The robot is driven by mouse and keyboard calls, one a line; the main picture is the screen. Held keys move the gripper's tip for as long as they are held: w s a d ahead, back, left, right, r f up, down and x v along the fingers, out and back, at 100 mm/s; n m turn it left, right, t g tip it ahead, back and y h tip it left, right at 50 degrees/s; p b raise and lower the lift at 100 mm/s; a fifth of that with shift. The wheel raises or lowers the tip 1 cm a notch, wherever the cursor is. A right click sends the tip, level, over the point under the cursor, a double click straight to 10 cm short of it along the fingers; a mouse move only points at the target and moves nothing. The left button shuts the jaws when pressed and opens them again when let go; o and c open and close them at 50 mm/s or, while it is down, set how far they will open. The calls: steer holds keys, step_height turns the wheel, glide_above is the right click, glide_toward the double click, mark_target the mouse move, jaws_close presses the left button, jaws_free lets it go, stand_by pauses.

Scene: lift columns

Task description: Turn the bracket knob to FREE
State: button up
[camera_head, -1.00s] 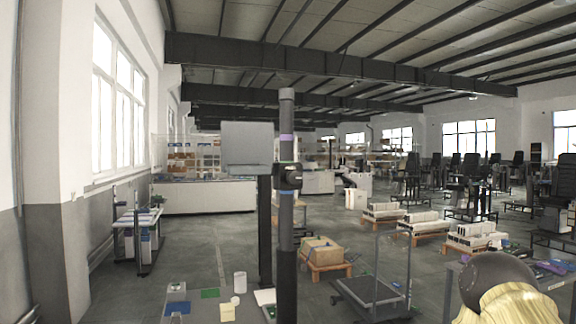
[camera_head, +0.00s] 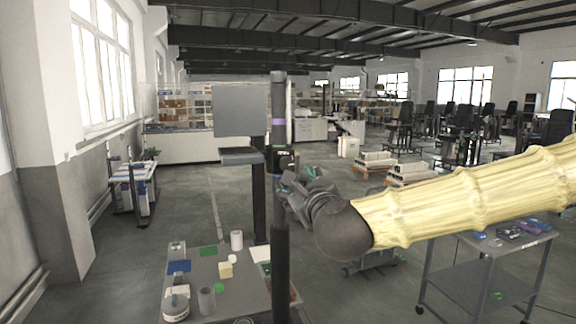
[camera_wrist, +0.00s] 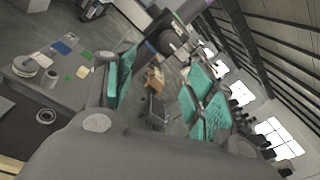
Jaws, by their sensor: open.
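A dark upright column (camera_head: 280,225) stands in front of me, with a purple band above its bracket (camera_head: 284,160). The bracket is a dark clamp around the column, partly covered by my gripper in the head view. In the wrist view the dark bracket (camera_wrist: 160,32) shows at top centre, beyond the fingertips. Its knob and any FREE marking are too small or hidden to read. My gripper (camera_head: 302,174) is open and empty, just right of the bracket in the head view. In the wrist view its teal-padded fingers (camera_wrist: 163,78) are spread apart, with floor and distant boxes between them.
A grey panel (camera_head: 240,110) and a shelf (camera_head: 240,156) are behind the column, left of it. A workbench (camera_head: 200,275) with small items and a white cup (camera_head: 237,240) lies below. A grey cart (camera_head: 470,275) stands right, under my arm.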

mark_target(288, 165)
steer(key=shift+m, duration=0.3)
steer(key=p+x, duration=0.1)
steer(key=x, duration=0.2)
steer(key=r+p+x, duration=0.1)
steer(key=p+x, duration=0.1)
steer(key=x, duration=0.1)
steer(key=r+p+x, duration=0.1)
steer(key=p+x, duration=0.1)
steer(key=x, duration=0.1)
steer(key=shift+d+r, duration=0.1)
steer(key=shift+d, duration=0.05)
steer(key=shift+p+x, duration=0.3)
steer(key=shift+x, duration=0.6)
steer(key=shift+c, duration=0.5)
steer(key=c, duration=0.9)
